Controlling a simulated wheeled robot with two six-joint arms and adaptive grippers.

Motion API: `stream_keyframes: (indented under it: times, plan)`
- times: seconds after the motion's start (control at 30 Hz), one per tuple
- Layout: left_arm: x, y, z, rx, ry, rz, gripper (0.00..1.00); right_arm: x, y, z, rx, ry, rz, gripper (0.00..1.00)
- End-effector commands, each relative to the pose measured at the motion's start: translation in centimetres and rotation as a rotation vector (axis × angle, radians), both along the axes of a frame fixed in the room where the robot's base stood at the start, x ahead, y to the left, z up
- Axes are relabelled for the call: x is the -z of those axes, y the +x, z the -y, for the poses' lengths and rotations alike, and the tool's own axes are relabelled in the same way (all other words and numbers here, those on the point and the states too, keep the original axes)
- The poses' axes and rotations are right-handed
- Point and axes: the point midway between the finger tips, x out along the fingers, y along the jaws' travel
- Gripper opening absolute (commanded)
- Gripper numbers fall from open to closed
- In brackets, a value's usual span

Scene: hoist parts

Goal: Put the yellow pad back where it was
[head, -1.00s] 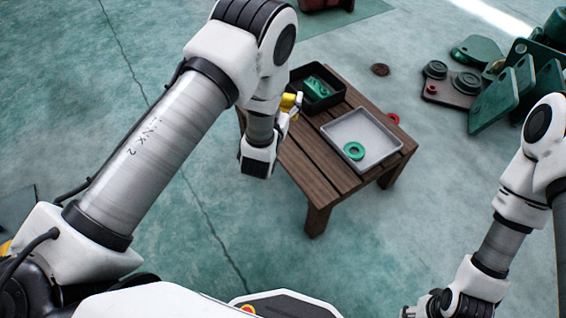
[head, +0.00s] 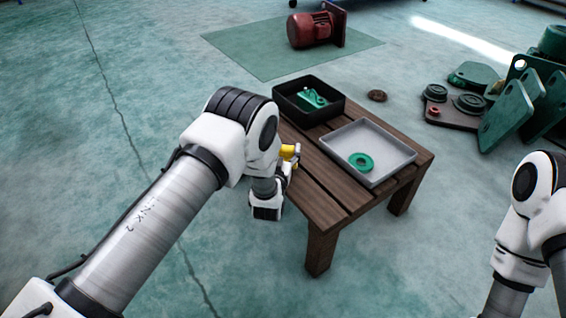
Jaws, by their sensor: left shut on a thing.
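The yellow pad (head: 287,152) shows as a small yellow piece at the left edge of the wooden table (head: 318,214), partly hidden by my left arm. My left gripper (head: 293,160) is shut on it; its fingers are mostly hidden behind the wrist. I cannot tell whether the pad touches the table. A black tray (head: 284,111) with a green part (head: 312,98) in it stands just beyond the gripper. A grey tray (head: 396,166) holding a green ring (head: 361,162) stands to the right. My right gripper is out of view.
A red motor (head: 311,30) stands on a green mat (head: 260,63) at the back. A small brown disc (head: 377,96) lies on the floor. The table's front boards are bare.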

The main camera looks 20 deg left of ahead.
Motion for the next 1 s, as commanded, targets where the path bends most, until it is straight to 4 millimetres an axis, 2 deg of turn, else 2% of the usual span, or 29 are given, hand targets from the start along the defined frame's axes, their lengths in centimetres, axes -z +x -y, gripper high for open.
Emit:
stream_keyframes:
  times: [0.03,0.1,0.43,0.47,0.5,0.53,0.9,1.0]
  plan:
    - [1.8,0.0,0.0,0.000,0.000,-0.001,0.31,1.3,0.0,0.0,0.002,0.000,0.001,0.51]
    - [2.6,0.0,0.0,0.000,0.000,0.000,0.31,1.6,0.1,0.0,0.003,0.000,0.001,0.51]
    - [2.7,0.0,0.0,0.000,0.000,0.000,0.31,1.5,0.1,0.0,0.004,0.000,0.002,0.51]
    - [2.7,0.0,0.0,0.000,0.000,-0.001,0.75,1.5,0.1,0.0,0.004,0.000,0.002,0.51]
    - [2.6,0.0,0.0,0.000,0.000,0.000,0.89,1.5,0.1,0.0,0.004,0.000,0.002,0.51]
    - [2.6,0.0,0.0,0.000,0.000,0.000,0.97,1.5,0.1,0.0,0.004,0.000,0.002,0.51]
    - [2.2,0.0,0.0,0.000,0.000,0.000,0.97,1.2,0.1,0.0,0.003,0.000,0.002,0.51]
    - [2.1,-1.0,0.1,0.000,0.001,-0.003,0.97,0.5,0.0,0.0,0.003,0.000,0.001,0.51]
